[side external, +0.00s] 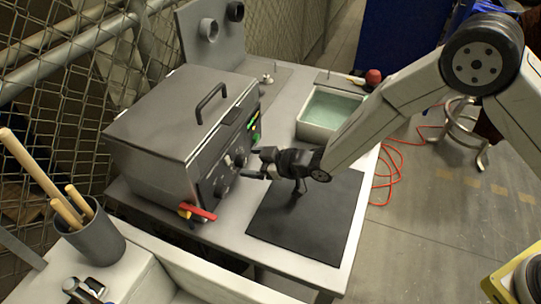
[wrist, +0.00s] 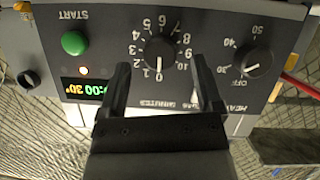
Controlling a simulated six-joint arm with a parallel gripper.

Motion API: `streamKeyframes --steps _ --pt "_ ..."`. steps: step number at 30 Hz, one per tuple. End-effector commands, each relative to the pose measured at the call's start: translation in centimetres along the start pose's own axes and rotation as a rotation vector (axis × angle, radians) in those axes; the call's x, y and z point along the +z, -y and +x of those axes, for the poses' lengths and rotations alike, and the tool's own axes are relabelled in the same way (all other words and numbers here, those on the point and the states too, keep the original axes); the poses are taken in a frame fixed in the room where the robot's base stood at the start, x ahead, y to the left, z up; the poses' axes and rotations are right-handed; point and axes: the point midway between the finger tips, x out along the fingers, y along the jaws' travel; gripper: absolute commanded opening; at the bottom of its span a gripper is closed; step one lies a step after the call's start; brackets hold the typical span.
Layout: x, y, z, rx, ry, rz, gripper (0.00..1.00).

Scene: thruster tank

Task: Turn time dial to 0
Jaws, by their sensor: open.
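The time dial (wrist: 160,53) is a black knob on the grey tank's front panel, marked MINUTES, and shows upside down in the wrist view. Its white pointer line points at the 0 mark. In the side view the time dial (side external: 239,158) is on the tank's right-facing panel. My gripper (wrist: 161,62) is open, with one finger on each side of the dial's lower part in the wrist view and nothing between them. Whether the fingers touch the dial cannot be told. In the side view my gripper (side external: 262,164) is close in front of the panel.
The heat dial (wrist: 253,62) sits beside the time dial. A green START button (wrist: 74,43) and a lit display (wrist: 84,89) are on the other side. A red-handled valve (side external: 198,212) sticks out low. A black mat (side external: 305,225) and water basin (side external: 325,132) are nearby.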

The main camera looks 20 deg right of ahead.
Motion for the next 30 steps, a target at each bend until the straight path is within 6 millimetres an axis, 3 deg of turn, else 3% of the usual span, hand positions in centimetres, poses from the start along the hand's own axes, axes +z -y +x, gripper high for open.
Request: streamKeyframes --steps 16,30 --pt "-0.1 -0.1 -5.5 0.001 -0.001 -0.002 0.84" --pt "-0.1 0.0 -6.5 0.001 -0.001 -0.001 0.84"
